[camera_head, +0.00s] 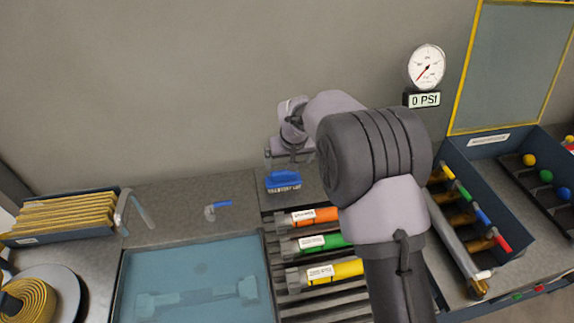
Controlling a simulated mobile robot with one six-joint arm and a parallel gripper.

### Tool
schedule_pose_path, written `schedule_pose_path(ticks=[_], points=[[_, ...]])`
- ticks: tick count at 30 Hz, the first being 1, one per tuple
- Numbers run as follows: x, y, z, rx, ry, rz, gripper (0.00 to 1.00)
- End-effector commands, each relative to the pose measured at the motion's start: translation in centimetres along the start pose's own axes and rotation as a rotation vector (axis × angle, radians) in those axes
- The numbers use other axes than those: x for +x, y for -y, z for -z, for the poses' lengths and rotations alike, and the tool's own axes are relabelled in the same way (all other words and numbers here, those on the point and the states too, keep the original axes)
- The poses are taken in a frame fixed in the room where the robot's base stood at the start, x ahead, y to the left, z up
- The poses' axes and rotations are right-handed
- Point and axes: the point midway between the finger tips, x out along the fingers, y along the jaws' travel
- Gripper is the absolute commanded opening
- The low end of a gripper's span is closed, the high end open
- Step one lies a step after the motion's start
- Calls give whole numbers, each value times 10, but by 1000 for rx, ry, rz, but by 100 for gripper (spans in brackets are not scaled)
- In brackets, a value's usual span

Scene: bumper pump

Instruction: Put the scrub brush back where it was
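A blue scrub brush (283,181) with pale bristles shows at the back of the counter, near the wall and just behind the coloured cylinders. My gripper (288,160) is directly above it in the picture, reaching down from my arm, which bends in from the right. The fingertips are small and close to the top of the brush. I cannot tell whether they touch or grip it, or whether the brush rests on the counter or is held slightly above it.
Orange (307,217), green (317,243) and yellow (332,271) labelled cylinders lie in a slatted rack. A blue-grey basin (135,262) is left of them. A small blue-handled tap (219,206) stands behind it. A gauge (426,67) is on the wall. My arm hides part of the right-hand counter.

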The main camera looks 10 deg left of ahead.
Motion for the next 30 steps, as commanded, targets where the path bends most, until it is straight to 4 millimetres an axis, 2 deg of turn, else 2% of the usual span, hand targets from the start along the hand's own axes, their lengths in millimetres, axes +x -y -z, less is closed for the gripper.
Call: schedule_pose_path(ticks=[3,8,10,11,14,15,17,18,20,21,24,25,27,30], points=[[-16,0,0,0,0,0,100],[-20,0,-1,1,1,0,100],[-32,-6,0,17,-4,-2,100],[-45,-12,-1,34,-8,-3,100],[-120,-46,-15,146,-29,-9,100],[-158,-62,-30,207,-37,-13,100],[-215,-82,-62,307,-54,-15,100],[-249,-92,-89,373,-66,-17,100],[-294,-100,-136,475,-85,-17,100],[-316,-102,-169,540,-99,-17,100],[-348,-95,-244,678,-131,-13,100],[-352,-91,-262,711,-138,-10,100],[-356,-84,-294,768,-151,-7,100],[-355,-78,-317,811,-162,-4,100]])
